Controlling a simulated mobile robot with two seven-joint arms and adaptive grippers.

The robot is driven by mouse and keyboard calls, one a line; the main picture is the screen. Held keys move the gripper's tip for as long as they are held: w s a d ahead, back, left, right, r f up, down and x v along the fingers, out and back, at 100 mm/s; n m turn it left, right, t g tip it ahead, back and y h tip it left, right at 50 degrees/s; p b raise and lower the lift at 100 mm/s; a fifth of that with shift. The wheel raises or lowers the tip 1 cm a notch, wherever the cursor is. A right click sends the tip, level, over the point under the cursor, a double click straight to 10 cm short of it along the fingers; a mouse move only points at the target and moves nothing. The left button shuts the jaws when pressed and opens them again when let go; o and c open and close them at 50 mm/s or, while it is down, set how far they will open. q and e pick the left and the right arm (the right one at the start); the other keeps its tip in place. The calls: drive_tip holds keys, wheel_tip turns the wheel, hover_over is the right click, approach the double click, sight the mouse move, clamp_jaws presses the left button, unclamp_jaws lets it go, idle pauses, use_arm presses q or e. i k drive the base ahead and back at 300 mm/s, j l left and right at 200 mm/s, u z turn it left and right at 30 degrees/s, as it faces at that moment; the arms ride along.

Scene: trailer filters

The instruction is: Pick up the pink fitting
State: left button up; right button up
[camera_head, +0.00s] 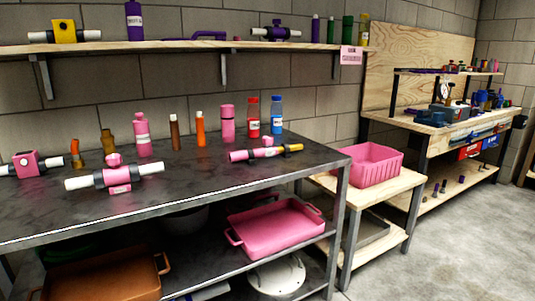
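Several pink fittings lie on the dark metal table; which one the task names I cannot tell. A pink fitting (116,178) with a round pink knob, black collars and white pipe ends lies near the table's front left. A boxy pink fitting (28,166) with white and black ends is at the far left, cut by the picture edge. A slim pink fitting (262,153) with a pink knob and a yellow end lies on the right half. Neither gripper is in view.
Pink, brown, orange, red and blue bottles stand along the back of the dark table (220,172), whose front middle is bare. A pink tray (275,228) sits on its lower shelf. A pink bin (366,168) stands on a wooden side table. A wall shelf (200,46) runs above.

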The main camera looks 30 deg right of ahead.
sight(268, 151)
drive_tip(key=l+z, duration=0.1)
drive_tip(key=z, duration=0.25)
drive_tip(key=l+z, duration=0.1)
drive_tip(key=z, duration=0.3)
drive_tip(key=l+z, duration=0.1)
drive_tip(key=z, duration=0.25)
drive_tip(key=i, duration=0.05)
